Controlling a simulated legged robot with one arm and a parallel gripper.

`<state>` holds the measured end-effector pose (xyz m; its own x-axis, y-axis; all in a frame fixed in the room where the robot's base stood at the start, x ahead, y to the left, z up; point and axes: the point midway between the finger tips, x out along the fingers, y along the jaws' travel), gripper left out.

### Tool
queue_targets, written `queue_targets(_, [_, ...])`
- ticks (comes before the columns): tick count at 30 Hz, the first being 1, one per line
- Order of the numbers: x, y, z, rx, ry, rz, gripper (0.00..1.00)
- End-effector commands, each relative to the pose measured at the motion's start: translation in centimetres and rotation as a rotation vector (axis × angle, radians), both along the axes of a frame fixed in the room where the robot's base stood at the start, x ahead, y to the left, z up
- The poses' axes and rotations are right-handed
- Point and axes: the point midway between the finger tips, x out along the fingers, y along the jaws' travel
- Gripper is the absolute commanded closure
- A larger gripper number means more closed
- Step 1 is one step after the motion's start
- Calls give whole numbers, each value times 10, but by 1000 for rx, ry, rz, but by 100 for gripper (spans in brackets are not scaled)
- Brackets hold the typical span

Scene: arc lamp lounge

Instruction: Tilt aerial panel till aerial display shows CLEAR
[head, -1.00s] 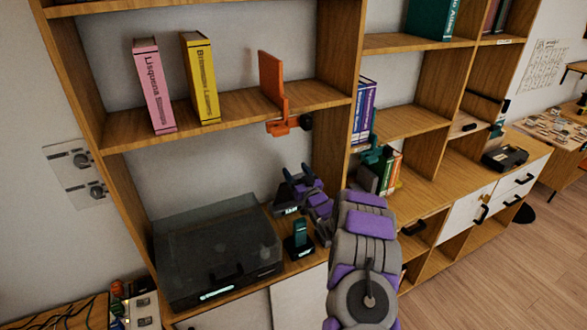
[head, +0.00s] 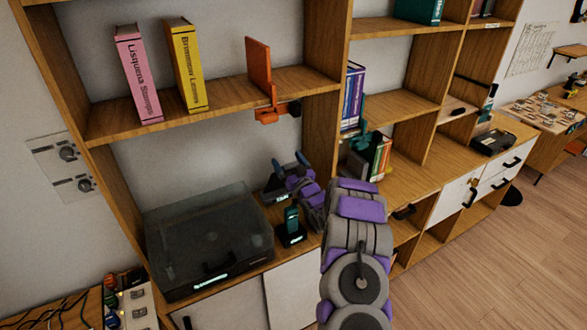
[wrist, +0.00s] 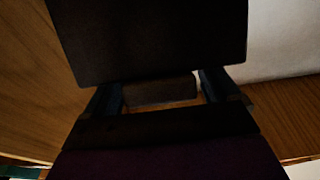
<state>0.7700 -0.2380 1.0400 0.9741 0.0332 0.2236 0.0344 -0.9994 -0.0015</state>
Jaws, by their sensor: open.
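My gripper (head: 290,163) is at the back of the low shelf, with its two blue fingers apart. A small dark device (head: 268,190) stands beside it, partly hidden by my gripper; its small lit strip is too small to read, and I take it for the aerial's display. In the wrist view a large dark panel (wrist: 150,40) fills the top middle, seemingly the aerial panel. My open fingers (wrist: 160,95) stand on either side of a small dark block (wrist: 160,89) below it. I cannot tell whether they touch it.
A turntable with a smoky lid (head: 208,235) stands left of my gripper. A teal handset on a black base (head: 291,222) stands close in front. The shelf above holds pink and yellow books (head: 137,75) and an orange bracket (head: 260,72). An upright shelf wall is close on the right.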

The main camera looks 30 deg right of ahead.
Motion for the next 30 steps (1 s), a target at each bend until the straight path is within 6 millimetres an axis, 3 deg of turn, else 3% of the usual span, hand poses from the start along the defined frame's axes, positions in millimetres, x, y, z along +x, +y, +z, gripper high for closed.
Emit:
queue_targets(5, [-15,-3,-3,2,2,-3,11])
queue_targets(24, [-137,-7,-13,4,7,-3,11])
queue_targets(30, [-159,-7,-13,1,4,-2,11])
